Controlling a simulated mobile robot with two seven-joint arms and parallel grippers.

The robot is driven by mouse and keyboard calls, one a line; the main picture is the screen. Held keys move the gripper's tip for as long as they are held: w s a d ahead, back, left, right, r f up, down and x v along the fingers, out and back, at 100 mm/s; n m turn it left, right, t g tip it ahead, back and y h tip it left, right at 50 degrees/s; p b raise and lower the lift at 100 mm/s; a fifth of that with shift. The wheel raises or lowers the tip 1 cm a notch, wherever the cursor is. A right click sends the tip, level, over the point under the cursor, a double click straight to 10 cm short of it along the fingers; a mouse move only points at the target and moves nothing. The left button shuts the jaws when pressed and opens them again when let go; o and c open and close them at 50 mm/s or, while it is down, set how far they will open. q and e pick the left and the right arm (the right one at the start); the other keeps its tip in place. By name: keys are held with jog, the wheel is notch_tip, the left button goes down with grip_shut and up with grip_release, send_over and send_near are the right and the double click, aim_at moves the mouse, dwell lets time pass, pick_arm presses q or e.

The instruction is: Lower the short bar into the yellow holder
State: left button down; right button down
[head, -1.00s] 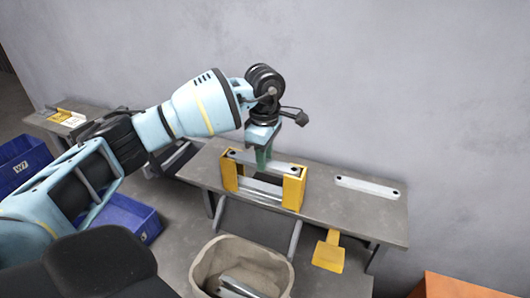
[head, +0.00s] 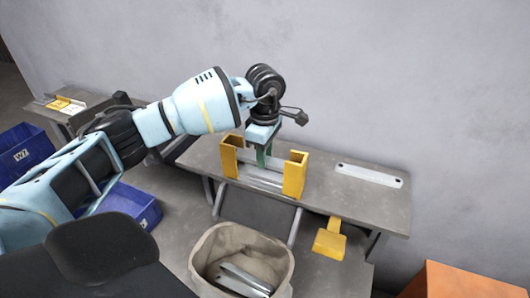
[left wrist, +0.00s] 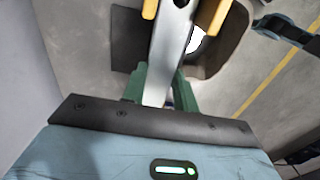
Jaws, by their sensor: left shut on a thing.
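The yellow holder (head: 294,176) stands on the grey bench with two upright posts. The short bar (head: 250,170), a silver metal strip, lies lengthwise between the posts, below their tops. My left gripper (head: 263,158) points down from above with its green fingers shut on the bar. In the left wrist view the bar (left wrist: 170,50) runs up from between the fingers (left wrist: 160,90), and yellow post tops (left wrist: 211,16) show at the upper edge. A metal surface also shows low in the holder; whether the bar touches it I cannot tell. My right gripper is out of view.
A flat pale bar (head: 368,175) lies on the bench (head: 345,208) to the right. A yellow piece (head: 330,240) juts at the front edge. A bin (head: 205,250) with metal bars stands in front. Blue crates (head: 22,155) are at left, an orange box (head: 460,283) at lower right.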

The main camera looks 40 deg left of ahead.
pick_arm(q)
jog(key=c, duration=1)
grip_release()
jog(key=shift+r, duration=3.9)
